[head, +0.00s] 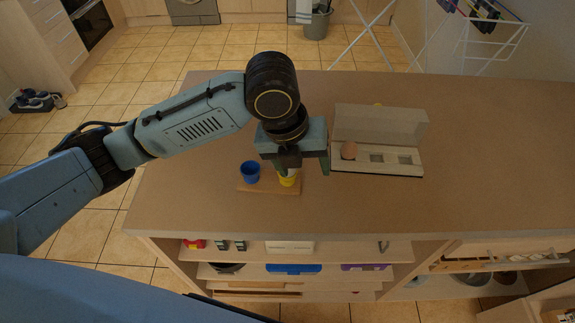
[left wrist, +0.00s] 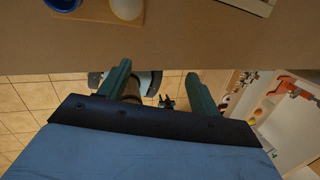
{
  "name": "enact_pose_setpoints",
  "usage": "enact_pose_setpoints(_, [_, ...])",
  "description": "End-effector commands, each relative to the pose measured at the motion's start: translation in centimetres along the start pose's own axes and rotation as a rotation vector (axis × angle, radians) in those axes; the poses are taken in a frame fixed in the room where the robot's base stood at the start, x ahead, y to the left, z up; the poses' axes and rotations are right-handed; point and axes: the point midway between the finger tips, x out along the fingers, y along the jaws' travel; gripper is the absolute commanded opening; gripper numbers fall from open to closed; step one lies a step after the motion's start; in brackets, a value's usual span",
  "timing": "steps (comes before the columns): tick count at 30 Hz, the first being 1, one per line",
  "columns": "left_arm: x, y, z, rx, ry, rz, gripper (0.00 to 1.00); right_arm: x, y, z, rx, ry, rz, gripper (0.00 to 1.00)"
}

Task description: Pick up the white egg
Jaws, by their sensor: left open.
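A pale, rounded thing that looks like the white egg (left wrist: 127,8) sits in a yellow cup at the top edge of the left wrist view, partly cut off. In the head view the yellow cup (head: 288,181) stands on a small wooden board (head: 262,190), with its top mostly hidden by my gripper. A blue cup (head: 250,172) stands to its left. My left gripper (head: 300,167) is open and empty, with its fingers near the yellow cup in the picture. In the left wrist view the open fingers (left wrist: 162,85) point past the counter edge. My right gripper is not in view.
An egg box (head: 430,125) with a raised lid stands to the right on the counter (head: 480,190). It holds a brown egg (head: 349,150) in its left hollow; two other hollows look empty. The counter around them is clear. Shelves with several items lie below its front edge.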

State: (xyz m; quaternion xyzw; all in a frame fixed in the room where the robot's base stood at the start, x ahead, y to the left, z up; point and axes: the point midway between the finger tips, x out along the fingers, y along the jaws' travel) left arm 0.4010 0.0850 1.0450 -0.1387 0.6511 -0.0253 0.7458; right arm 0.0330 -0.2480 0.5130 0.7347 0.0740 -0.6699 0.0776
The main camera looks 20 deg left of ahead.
Motion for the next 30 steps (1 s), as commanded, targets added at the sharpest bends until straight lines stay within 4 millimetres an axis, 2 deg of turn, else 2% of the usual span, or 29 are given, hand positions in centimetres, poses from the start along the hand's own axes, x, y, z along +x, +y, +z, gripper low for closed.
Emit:
enact_pose_setpoints(1, [-1.2, 0.6, 1.4, 0.092, -0.008, 0.041, 0.63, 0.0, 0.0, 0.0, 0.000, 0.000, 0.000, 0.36])
enact_pose_setpoints(6, [-4.0, 2.4, 3.9, 0.345, 0.022, 0.138, 0.63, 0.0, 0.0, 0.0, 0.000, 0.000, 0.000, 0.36])
enact_pose_setpoints(12, [-5.5, 3.5, 5.1, 0.467, 0.051, 0.182, 0.63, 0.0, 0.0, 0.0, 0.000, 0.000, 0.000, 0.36])
enact_pose_setpoints(14, [-5.0, 3.7, 5.2, 0.478, 0.056, 0.184, 0.63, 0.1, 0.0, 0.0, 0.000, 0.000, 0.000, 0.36])
enact_pose_setpoints(24, [1.0, 4.7, 5.2, 0.479, 0.056, 0.182, 0.63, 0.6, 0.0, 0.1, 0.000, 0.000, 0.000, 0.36])
enact_pose_setpoints(30, [2.4, 5.0, 5.2, 0.481, 0.053, 0.182, 0.63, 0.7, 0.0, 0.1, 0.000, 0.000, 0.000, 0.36])
